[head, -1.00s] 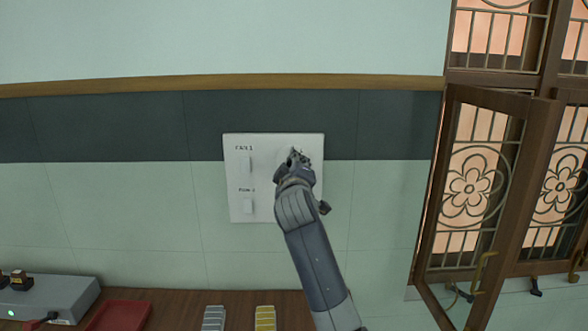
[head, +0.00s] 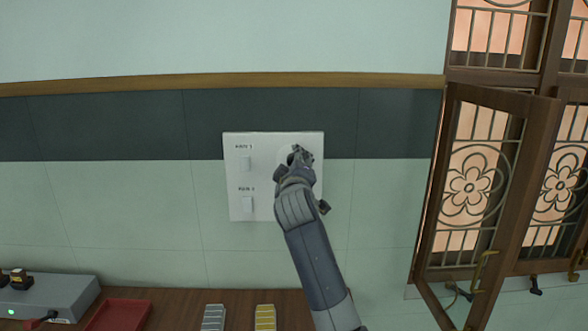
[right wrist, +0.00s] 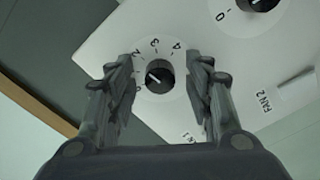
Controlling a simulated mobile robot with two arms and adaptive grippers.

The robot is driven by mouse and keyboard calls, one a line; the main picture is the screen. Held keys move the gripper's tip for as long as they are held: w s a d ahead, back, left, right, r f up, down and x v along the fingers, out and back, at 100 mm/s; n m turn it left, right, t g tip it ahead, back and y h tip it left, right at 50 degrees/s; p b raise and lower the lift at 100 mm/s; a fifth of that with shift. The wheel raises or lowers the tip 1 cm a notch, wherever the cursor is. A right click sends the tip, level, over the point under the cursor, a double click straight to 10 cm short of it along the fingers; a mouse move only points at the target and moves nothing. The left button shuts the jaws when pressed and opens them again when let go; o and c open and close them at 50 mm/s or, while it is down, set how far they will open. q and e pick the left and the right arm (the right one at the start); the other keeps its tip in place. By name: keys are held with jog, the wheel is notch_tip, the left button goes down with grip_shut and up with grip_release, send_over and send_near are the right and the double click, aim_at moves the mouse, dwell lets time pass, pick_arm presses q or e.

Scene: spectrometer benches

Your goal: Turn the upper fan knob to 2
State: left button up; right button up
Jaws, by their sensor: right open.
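The upper fan knob (right wrist: 159,76) is a small black round knob on a white dial with numbers around it. In the right wrist view it sits between the two open fingers of my right gripper (right wrist: 159,78), with a gap on each side. A light mark shows on the knob, but I cannot tell surely which number it points to. In the head view my right gripper (head: 300,155) is in front of the upper right of the white switch panel (head: 264,211) and hides the knob. My left gripper is not in view.
A second black knob (right wrist: 258,4) shows at the top edge of the wrist view. Two white switches, upper (head: 247,164) and lower (head: 248,204), are on the panel's left. An open window shutter (head: 468,190) stands at right. A table (head: 180,306) lies below.

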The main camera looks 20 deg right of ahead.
jog(key=v, duration=1.2)
